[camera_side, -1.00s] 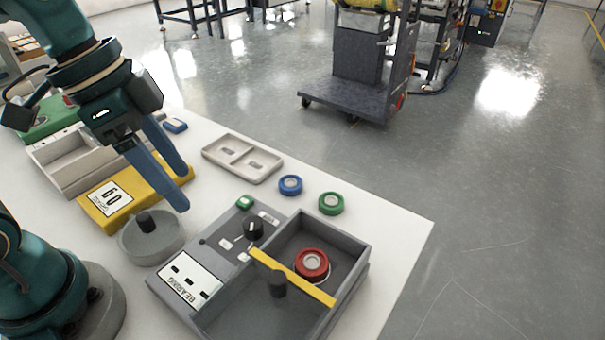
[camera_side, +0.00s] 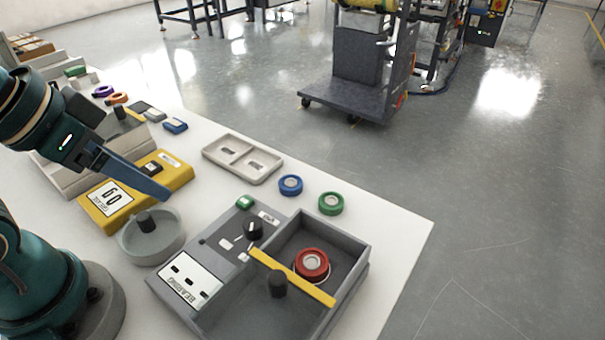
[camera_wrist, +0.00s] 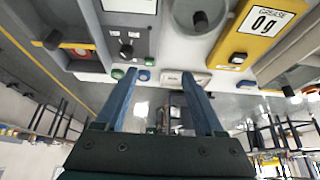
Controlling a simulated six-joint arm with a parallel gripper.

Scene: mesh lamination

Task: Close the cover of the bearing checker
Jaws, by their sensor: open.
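The bearing checker (camera_side: 218,258) is a grey box with a label and dial, at the front of the table. Its compartment holds a red ring-shaped bearing (camera_side: 312,264), uncovered from above. A yellow strip (camera_side: 318,292) crosses the compartment, with a black knob (camera_side: 278,284) beside it. They appear to belong to the cover, but I cannot tell its full outline. In the wrist view the knob (camera_wrist: 52,40) and bearing (camera_wrist: 80,51) are at upper left. My gripper (camera_side: 166,194) is open and empty, above and left of the checker, apart from it. Its two blue fingers (camera_wrist: 159,78) point away from the wrist.
A round grey dish (camera_side: 165,243) with a black knob stands left of the checker. A yellow grease box (camera_side: 178,174) is behind it. A two-part tray (camera_side: 216,152), a blue ring (camera_side: 290,185) and a green ring (camera_side: 331,203) lie behind the checker. The table's right edge is close.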

